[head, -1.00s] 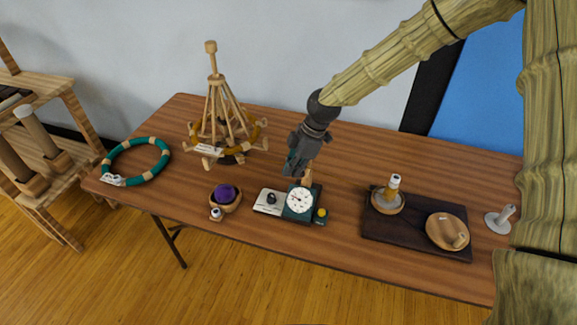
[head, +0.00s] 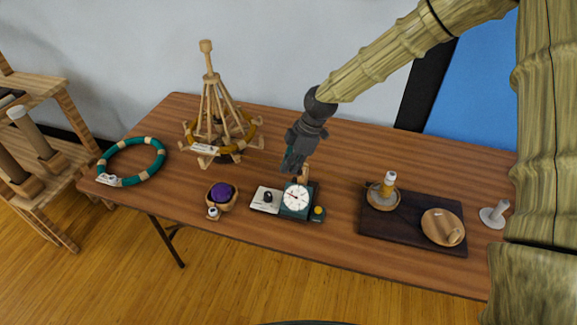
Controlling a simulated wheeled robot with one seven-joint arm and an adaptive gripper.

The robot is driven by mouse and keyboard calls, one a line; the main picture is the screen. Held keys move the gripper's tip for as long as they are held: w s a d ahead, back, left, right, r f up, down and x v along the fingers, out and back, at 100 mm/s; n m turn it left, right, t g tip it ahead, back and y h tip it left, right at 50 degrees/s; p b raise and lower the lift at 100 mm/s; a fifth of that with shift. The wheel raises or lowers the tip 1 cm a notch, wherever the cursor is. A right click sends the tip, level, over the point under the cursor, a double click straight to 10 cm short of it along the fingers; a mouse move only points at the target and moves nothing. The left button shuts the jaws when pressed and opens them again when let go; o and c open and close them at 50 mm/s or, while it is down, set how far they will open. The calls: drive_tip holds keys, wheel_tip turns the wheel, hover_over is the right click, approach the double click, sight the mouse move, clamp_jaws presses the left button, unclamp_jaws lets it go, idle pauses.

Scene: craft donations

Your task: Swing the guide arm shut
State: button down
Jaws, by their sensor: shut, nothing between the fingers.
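A dark green device with a white dial (head: 296,197) stands near the front edge of the table, in the middle. A white plate with a black knob (head: 268,197) is at its left, and a yellow knob (head: 318,211) at its right. A small wooden piece (head: 304,172) rises at the back of the device; it may be the guide arm, but it is too small to tell whether it is open or shut. My gripper (head: 290,171) is shut and empty, pointing down just behind the dial, close to the wooden piece. I cannot tell whether they touch.
A bowl with a purple ball (head: 221,195) is left of the device. A dark board (head: 400,226) with two wooden dishes lies right. The table between is clear.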

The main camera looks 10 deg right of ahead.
drive_tip(key=shift+w+d, duration=0.3)
drive_tip(key=shift+d, duration=0.05)
drive_tip(key=shift+a, duration=0.1)
wheel_tip(320, 180, up, 10)
drive_tip(key=b, duration=0.2)
drive_tip(key=shift+a+r, duration=0.15)
drive_tip(key=shift+a, duration=0.3)
drive_tip(key=shift+s, duration=0.1)
idle(1.5)
